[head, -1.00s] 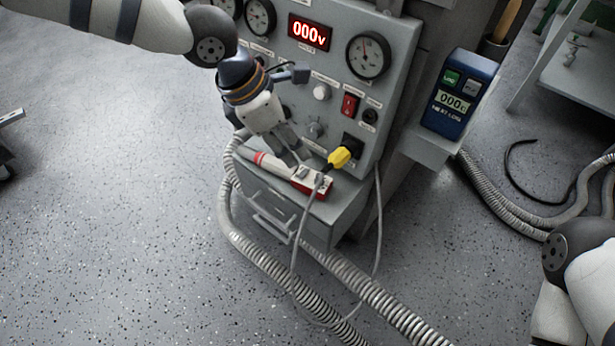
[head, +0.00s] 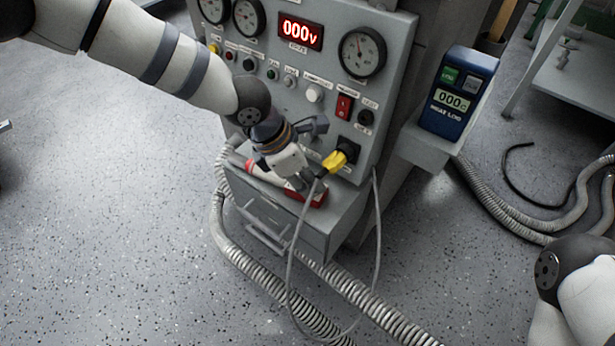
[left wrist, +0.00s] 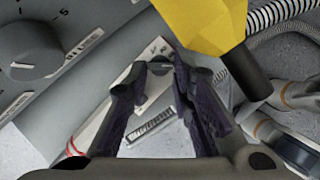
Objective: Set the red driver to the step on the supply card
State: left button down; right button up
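The red driver (head: 318,197), with a long whitish part and a red end, lies on the grey ledge of the supply cabinet. My left gripper (head: 300,185) is over its red end and hides part of it. In the left wrist view, the driver's pale body (left wrist: 103,122) runs under the fingers. A small dark round knob (left wrist: 160,66) with marks beside it lies between the fingertips. The left fingers (left wrist: 164,68) are apart; whether they touch the knob I cannot tell. I cannot make out a supply card. My right gripper is out of view.
A yellow plug (head: 335,161) with a grey cable sits in the panel, close beside my left gripper; it also shows in the left wrist view (left wrist: 208,22). The panel display (head: 300,32) reads 000v. A blue meter (head: 458,92) stands right. Ribbed hoses (head: 262,288) lie on the floor.

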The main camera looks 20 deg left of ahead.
pick_arm(q)
jog(key=shift+r+n+p, duration=0.35)
jog(key=shift+n+p, duration=0.05)
jog(key=shift+p, duration=0.65)
jog(key=shift+s+d+f+n+t+y+p, duration=0.1)
jog(key=shift+f+n+t+y+p, duration=0.2)
jog(key=shift+n+p, duration=0.35)
jog(key=c, duration=1.7)
grip_release()
jog(key=v, duration=1.2)
